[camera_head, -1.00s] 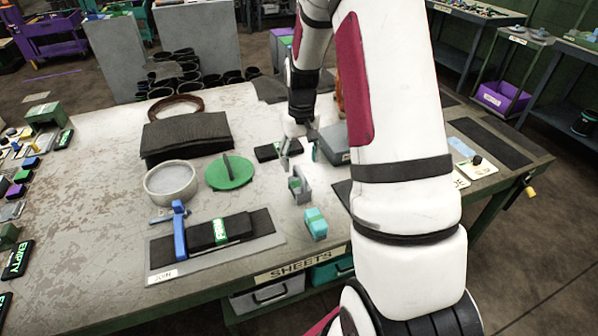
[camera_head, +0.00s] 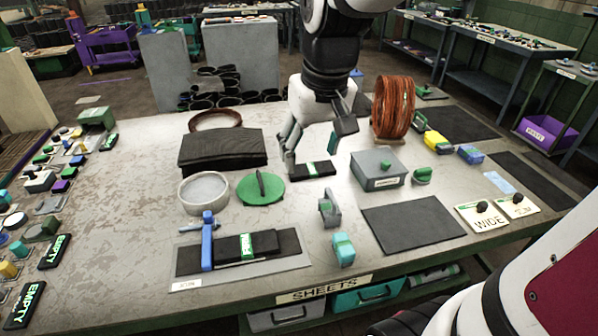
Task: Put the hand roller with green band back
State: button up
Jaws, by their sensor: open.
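A small grey hand tool with a curved frame (camera_head: 330,208) stands on the table right of the green disc; it looks like a hand roller, but its band is too small to make out. A second small tool, green and grey (camera_head: 422,176), sits right of the grey lidded box and may also be a roller. My gripper (camera_head: 311,152) is open and empty, pointing down. Its fingers are apart over a black block with a green label (camera_head: 313,169); I cannot tell whether they touch it.
A grey lidded box (camera_head: 378,168) and a copper coil (camera_head: 393,103) stand right of my gripper. A teal block (camera_head: 343,249) is near the front edge. A board with a black banded piece (camera_head: 250,246) and a blue clamp (camera_head: 208,243) lies front left. A dark mat (camera_head: 412,223) lies bare.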

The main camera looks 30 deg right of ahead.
jog(key=s+a+r+t, duration=0.1)
jog(key=s+a, duration=0.2)
jog(key=s, duration=0.3)
jog(key=s+a+r+n+t, duration=0.1)
jog(key=s+a, duration=0.2)
jog(key=s, duration=0.3)
jog(key=shift+s+r, duration=0.2)
jog(key=shift+r, duration=0.05)
dwell(0.5)
